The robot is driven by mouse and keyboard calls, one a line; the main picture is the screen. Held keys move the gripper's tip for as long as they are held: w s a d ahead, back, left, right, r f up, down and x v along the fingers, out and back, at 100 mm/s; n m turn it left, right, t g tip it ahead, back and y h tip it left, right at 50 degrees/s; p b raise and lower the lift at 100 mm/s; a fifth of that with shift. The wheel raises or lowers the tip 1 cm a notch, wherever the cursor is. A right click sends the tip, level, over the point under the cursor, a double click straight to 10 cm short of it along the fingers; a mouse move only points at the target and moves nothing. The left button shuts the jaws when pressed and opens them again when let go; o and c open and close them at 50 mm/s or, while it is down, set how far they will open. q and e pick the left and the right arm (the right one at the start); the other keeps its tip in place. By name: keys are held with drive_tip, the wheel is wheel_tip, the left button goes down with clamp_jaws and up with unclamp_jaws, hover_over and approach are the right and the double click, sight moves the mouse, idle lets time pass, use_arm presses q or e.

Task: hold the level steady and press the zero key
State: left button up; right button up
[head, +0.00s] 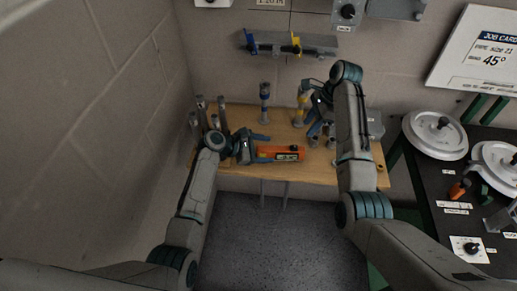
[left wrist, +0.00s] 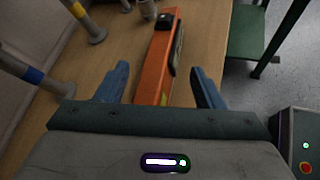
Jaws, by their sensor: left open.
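The orange level (head: 265,153) lies on the wooden bench, with a dark display window on its front face. A black key (left wrist: 163,20) stands on its far end in the left wrist view; I cannot read a label on it. My left gripper (head: 264,149) is open at the level's left end. In the left wrist view its blue fingers (left wrist: 160,88) are spread on either side of the orange body (left wrist: 155,65), with gaps showing. My right gripper (head: 312,117) is above the bench, behind the level, near a yellow-banded post; its jaw opening is unclear.
Several grey posts (head: 201,104) stand at the bench's left end. A blue-banded post (head: 264,102) and yellow-banded post (head: 301,108) stand behind the level. Short grey cylinders sit near its right end. A dark table (head: 440,190) with white discs is at right.

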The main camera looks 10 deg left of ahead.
sight(275, 150)
use_arm(q)
drive_tip(key=shift+x, duration=2.35)
